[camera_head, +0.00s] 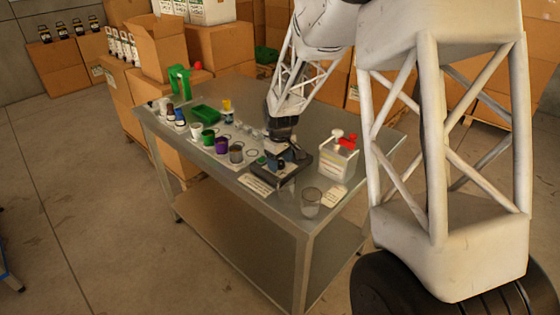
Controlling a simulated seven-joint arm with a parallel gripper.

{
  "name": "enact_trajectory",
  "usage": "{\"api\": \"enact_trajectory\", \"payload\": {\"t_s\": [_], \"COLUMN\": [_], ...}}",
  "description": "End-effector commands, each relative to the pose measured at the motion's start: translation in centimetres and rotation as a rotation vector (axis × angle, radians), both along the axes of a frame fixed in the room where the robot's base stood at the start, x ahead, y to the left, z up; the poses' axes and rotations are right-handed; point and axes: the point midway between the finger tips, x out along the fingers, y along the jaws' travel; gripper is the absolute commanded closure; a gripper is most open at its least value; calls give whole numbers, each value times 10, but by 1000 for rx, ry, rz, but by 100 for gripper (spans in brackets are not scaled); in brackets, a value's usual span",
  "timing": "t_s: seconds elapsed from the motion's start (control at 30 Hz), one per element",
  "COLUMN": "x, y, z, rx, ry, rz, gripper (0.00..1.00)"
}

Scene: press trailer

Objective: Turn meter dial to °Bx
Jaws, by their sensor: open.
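A small dark device (294,174), which looks like the meter, sits on the metal table near its front edge. A round greenish spot (262,160) shows at its left side; I cannot tell whether it is the dial, and no °Bx mark is legible. My gripper (284,152) is open and points down right over the device. The fingers and the device overlap in this view, so I cannot tell whether they touch. My gripper and wrist hide part of the device.
A white container with a red cap (339,160) stands right of the device, and a clear cup (311,202) stands at the front edge. Several small cups, a green tray (205,114) and a green jug (180,80) stand to the left. Cardboard boxes (222,52) stand behind.

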Motion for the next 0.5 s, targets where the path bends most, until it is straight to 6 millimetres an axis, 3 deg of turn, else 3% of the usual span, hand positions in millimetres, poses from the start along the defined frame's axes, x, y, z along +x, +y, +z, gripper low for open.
{"api": "enact_trajectory", "payload": {"t_s": [0.1, 0.4, 0.5], "x": [0, 0, 0], "y": [0, 0, 0], "z": [0, 0, 0], "rx": [0, 0, 0], "ry": [0, 0, 0], "rz": [0, 0, -1], "gripper": [42, 88, 88]}}
